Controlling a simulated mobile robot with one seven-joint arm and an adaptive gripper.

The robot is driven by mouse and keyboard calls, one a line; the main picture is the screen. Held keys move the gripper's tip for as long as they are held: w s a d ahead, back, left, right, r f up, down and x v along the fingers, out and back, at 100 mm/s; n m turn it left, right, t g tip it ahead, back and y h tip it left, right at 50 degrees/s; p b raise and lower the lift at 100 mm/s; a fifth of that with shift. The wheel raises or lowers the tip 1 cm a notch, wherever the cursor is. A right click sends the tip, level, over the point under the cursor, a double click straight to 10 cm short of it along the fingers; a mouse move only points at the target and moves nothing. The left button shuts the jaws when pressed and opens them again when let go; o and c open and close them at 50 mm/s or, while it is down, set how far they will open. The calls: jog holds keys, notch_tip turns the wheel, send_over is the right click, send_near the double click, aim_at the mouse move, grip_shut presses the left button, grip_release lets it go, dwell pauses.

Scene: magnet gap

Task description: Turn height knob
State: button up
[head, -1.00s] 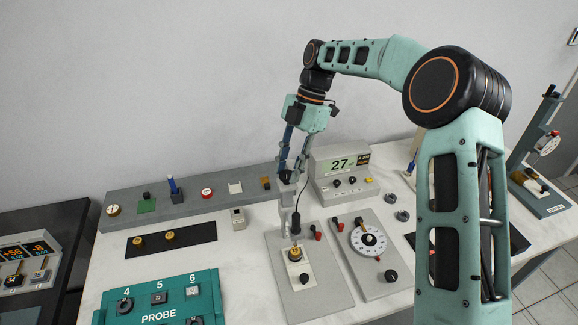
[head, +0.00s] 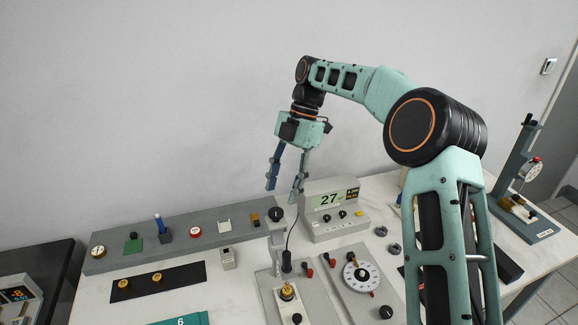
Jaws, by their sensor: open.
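A black round knob (head: 276,214) sits on top of a grey upright stand (head: 278,250), whose arm holds a dark probe with a cable (head: 287,262) over a grey base plate (head: 265,290). I take this knob to be the height knob. My gripper (head: 282,194) is open and empty, with its two fingers pointing down. In the picture its fingertips are a little above the knob, with a visible gap. A small brass piece (head: 287,291) is on the plate below the probe.
A display box reading 27 (head: 328,200) stands close on the right of the fingers. A dial panel (head: 360,275) is to the right of the stand. A grey rail (head: 180,238) with several small controls runs left. The air above the rail is free.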

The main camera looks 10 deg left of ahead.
jog(key=v, duration=0.6)
jog(key=shift+r, duration=0.3)
jog(key=shift+w+d, duration=0.15)
